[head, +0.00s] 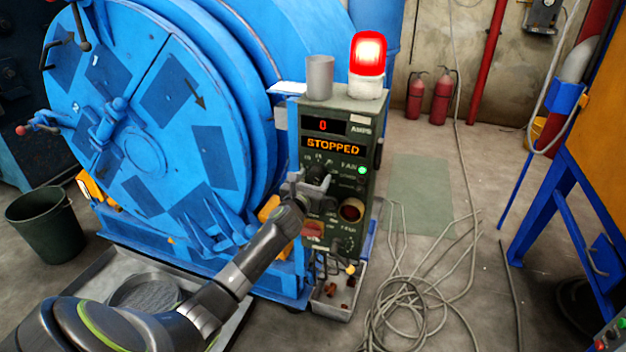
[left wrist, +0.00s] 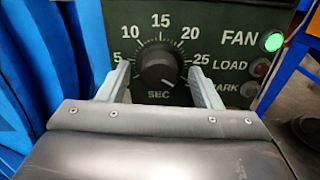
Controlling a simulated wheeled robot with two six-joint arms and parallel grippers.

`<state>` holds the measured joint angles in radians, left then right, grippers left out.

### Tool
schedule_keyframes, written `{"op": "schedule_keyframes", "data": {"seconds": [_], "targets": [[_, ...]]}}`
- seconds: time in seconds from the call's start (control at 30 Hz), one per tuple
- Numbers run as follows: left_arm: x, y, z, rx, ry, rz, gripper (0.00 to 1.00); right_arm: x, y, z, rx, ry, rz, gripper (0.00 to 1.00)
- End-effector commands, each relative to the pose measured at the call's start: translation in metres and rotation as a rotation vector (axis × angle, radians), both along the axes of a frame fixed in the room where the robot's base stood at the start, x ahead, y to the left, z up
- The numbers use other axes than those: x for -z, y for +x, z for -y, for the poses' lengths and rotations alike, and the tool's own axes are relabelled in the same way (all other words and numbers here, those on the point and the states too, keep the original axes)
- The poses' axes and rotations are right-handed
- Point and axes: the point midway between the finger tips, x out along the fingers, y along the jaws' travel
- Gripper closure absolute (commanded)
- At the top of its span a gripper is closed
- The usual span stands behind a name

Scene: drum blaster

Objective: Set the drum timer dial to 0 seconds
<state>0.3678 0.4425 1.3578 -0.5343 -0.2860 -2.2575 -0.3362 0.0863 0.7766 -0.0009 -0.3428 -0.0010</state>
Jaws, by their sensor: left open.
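The timer dial (left wrist: 158,70) is a black round knob on the green control panel (left wrist: 221,18), above the word SEC. Its scale shows 5, 10, 15, 20 and 25 around it. A white mark on the knob appears at its lower right, past the 25 side. My left gripper (left wrist: 158,82) is open, with one finger on each side of the knob and small gaps visible. In the head view the left gripper (head: 315,184) is at the panel front and hides most of the dial. My right gripper is not in view.
The panel's display (head: 331,147) reads STOPPED, with 0 AMPS above. A green FAN light (left wrist: 272,41) is lit right of the dial. A red beacon (head: 367,55) and grey cup (head: 319,77) stand on top. The blue drum (head: 145,125) is close on the left.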

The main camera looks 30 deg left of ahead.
Motion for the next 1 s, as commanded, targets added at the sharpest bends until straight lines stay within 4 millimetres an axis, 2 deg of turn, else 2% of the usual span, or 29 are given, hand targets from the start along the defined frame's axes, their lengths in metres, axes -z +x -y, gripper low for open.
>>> {"op": "schedule_keyframes", "data": {"seconds": [0.07, 0.3, 0.4, 0.73, 1.0], "targets": [[-0.0001, -0.0001, 0.0000, 0.000, 0.000, 0.000, 0.44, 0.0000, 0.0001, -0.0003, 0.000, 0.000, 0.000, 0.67], [-0.0001, -0.0003, 0.0002, 0.000, 0.000, 0.000, 0.76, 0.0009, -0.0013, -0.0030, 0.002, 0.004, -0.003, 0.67], [-0.0001, -0.0002, 0.0003, 0.000, 0.000, 0.000, 0.86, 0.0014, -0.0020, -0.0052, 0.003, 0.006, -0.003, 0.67], [-0.0003, -0.0004, 0.0002, 0.000, -0.057, 0.014, 0.86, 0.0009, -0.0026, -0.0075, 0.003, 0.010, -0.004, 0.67], [-0.0006, -0.0004, -0.0002, 0.000, -0.237, 0.058, 0.86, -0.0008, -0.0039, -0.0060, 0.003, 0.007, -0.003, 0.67]]}}
